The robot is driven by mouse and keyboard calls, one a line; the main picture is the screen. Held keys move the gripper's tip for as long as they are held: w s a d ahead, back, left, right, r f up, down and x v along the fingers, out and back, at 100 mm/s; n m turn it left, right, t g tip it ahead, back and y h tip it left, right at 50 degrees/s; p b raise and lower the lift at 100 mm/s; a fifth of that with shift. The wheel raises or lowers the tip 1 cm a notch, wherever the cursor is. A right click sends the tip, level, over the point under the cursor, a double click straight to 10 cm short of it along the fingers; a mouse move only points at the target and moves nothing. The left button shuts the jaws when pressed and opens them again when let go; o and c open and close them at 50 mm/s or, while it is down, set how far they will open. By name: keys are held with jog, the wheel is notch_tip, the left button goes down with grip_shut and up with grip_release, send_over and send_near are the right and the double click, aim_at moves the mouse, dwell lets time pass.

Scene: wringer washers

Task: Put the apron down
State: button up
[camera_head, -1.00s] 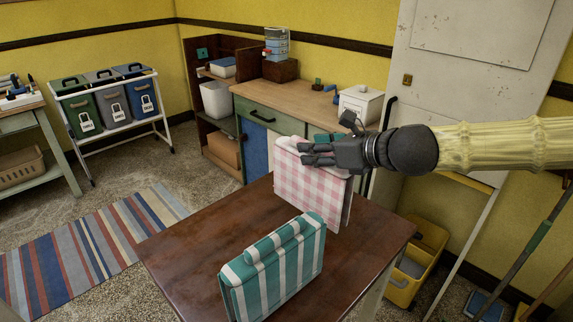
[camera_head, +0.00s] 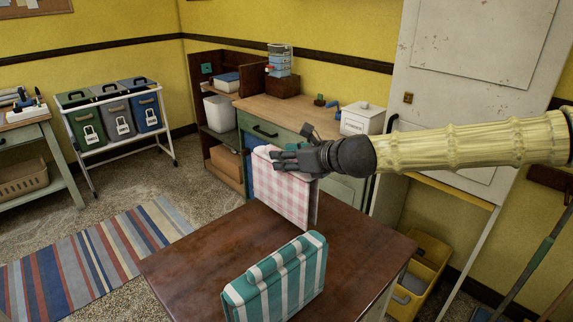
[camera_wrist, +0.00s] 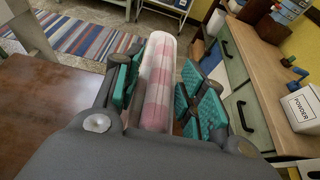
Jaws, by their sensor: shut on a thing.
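The pink-and-white checked apron (camera_head: 285,198) is folded and hangs from my gripper (camera_head: 282,160) in the head view, over the back edge of the brown table (camera_head: 200,262). My gripper is shut on its rolled top edge. In the wrist view the apron (camera_wrist: 158,85) lies between the teal finger pads of my gripper (camera_wrist: 155,95). I cannot tell whether its lower edge touches the table. A teal-and-white striped folded cloth (camera_head: 275,280) stands at the table's front, apart from the apron.
Behind the table is a wooden-topped counter (camera_head: 290,112) with a white powder box (camera_head: 362,118). A yellow bucket (camera_head: 425,265) stands right of the table. Three lidded bins (camera_head: 115,112) stand at the back left. The table's left part is bare.

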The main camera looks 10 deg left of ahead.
jog(key=shift+f, duration=1.35)
jog(key=o, duration=0.9)
jog(key=shift+o, duration=0.2)
jog(key=shift+r, duration=0.2)
jog(key=v, duration=1.2)
jog(key=shift+b, duration=0.3)
jog(key=shift+f, duration=0.1)
